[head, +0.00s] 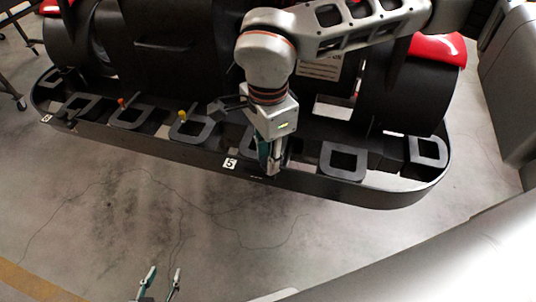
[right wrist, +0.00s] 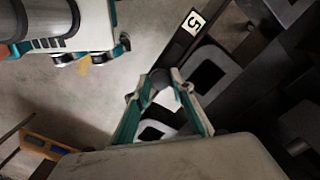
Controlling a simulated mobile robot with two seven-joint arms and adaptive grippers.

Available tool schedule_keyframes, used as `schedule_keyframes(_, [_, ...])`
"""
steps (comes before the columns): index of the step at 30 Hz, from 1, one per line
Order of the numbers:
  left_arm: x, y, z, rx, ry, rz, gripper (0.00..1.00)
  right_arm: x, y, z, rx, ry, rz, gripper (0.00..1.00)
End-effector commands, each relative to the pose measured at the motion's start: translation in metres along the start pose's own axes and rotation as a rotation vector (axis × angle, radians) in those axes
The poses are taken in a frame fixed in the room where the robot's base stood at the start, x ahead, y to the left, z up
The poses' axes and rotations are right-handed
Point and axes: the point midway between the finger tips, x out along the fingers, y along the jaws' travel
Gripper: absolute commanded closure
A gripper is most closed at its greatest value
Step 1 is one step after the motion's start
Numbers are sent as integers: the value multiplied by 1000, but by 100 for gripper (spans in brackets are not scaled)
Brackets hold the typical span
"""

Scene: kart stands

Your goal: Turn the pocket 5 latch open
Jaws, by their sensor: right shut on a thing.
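The black stand's long rim carries a white label reading 5 (head: 230,163), which also shows in the right wrist view (right wrist: 193,21). My right gripper (head: 270,162) reaches down to the rim just right of this label. In the right wrist view its teal fingers (right wrist: 160,88) close on a small dark rounded piece (right wrist: 160,78) at the rim, which appears to be the pocket 5 latch. The gripper hides this piece in the head view. How far the latch is turned cannot be told. My left gripper (head: 162,284) is open and empty, low over the floor at the bottom.
Several grey square pocket frames (head: 344,161) line the rim. The black kart (head: 165,50) rises behind. The concrete floor in front is clear.

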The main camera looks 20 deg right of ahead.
Motion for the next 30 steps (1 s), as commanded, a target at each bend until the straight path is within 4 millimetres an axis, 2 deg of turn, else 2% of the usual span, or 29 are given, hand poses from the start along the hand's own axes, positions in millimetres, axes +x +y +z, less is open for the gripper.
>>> schedule_keyframes(5, [0,0,1,0,-1,0,60,-1,0,0,-2,-1,-2,98])
schedule_keyframes(6, [0,0,1,0,-2,0,60,-1,0,0,-2,-1,-2,74])
schedule_keyframes(8, [0,0,1,0,-2,0,60,-1,0,0,-1,-1,-2,60])
schedule_keyframes(20, [0,-1,2,1,-2,-1,60,-3,0,0,1,0,-1,60])
schedule_keyframes(25, [0,0,1,1,-2,0,60,-25,-1,0,1,-1,-5,60])
schedule_keyframes(30, [0,0,1,0,-1,0,60,-60,-1,0,2,0,-6,60])
